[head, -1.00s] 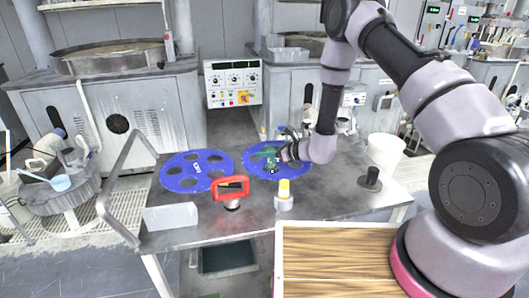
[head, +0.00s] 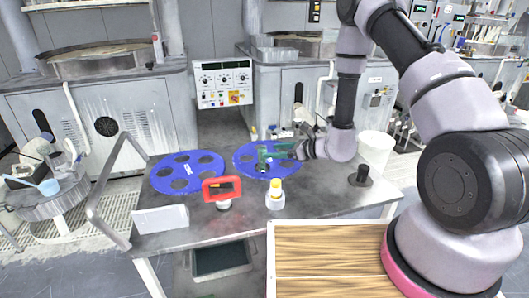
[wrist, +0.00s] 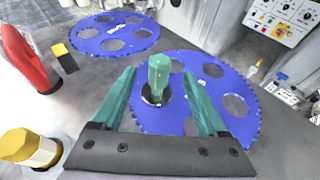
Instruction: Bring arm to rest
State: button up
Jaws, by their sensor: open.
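My gripper (head: 270,150) is open, low over the right blue platen (head: 243,168) on the grey table, with my arm reaching in from the right. In the wrist view its two teal fingers (wrist: 160,74) stand apart, with a green upright peg (wrist: 158,80) seen between them. The peg has a dark round base at one of the platen's holes. I cannot tell whether either finger touches the peg. The right platen also shows in the wrist view (wrist: 212,72), and part of it is hidden behind the fingers and palm.
A left blue platen (head: 170,182), a red handle (head: 221,180), a yellow-capped white bottle (head: 275,200), a pale block (head: 160,218) and a black knob (head: 361,177) are on the table. A white bucket (head: 376,148) stands at right; a control box (head: 222,84) is behind.

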jog(key=s+d+r+n+g, duration=0.1)
jog(key=s+r+n+g, duration=0.35)
jog(key=r, duration=0.85)
jog(key=s+d+r+n+g, duration=0.2)
jog(key=s+r+n, duration=0.55)
jog(key=r, duration=0.55)
jog(key=s+d+r+n+t+h, duration=0.3)
jog(key=s+d+r+h, duration=0.2)
jog(key=d, duration=0.4)
jog(key=s+d+r+n+t+h, duration=0.4)
jog(key=s+d+r, duration=0.3)
jog(key=d+r, duration=0.2)
jog(key=shift+d+n+h, duration=0.3)
jog(key=shift+d+h, duration=0.1)
jog(key=shift+h, duration=0.2)
